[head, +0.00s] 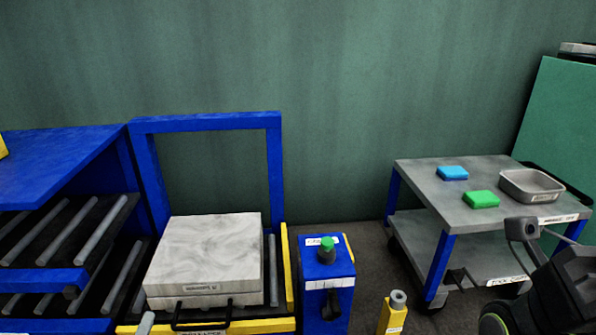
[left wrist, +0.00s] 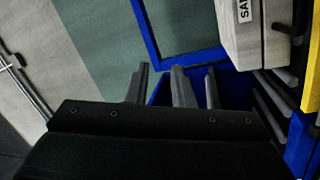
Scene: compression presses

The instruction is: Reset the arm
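My left gripper (left wrist: 160,75) shows in the left wrist view with its two grey fingers apart and nothing between them. It is near the blue press frame (left wrist: 150,35) and the pale press block (left wrist: 250,40). In the head view I cannot make this gripper out clearly. The same pale block (head: 208,250) sits inside the blue frame (head: 274,165) in the head view, with a black handle at its front. My right arm (head: 570,285) enters at the lower right of the head view, and I cannot tell its finger opening.
A blue control box (head: 327,285) with a green button stands right of the press. A yellow post (head: 392,315) is beside it. A grey cart (head: 420,185) at the right carries a blue block (head: 452,173), a green block (head: 481,199) and a metal tray (head: 562,194). Roller shelves are at left.

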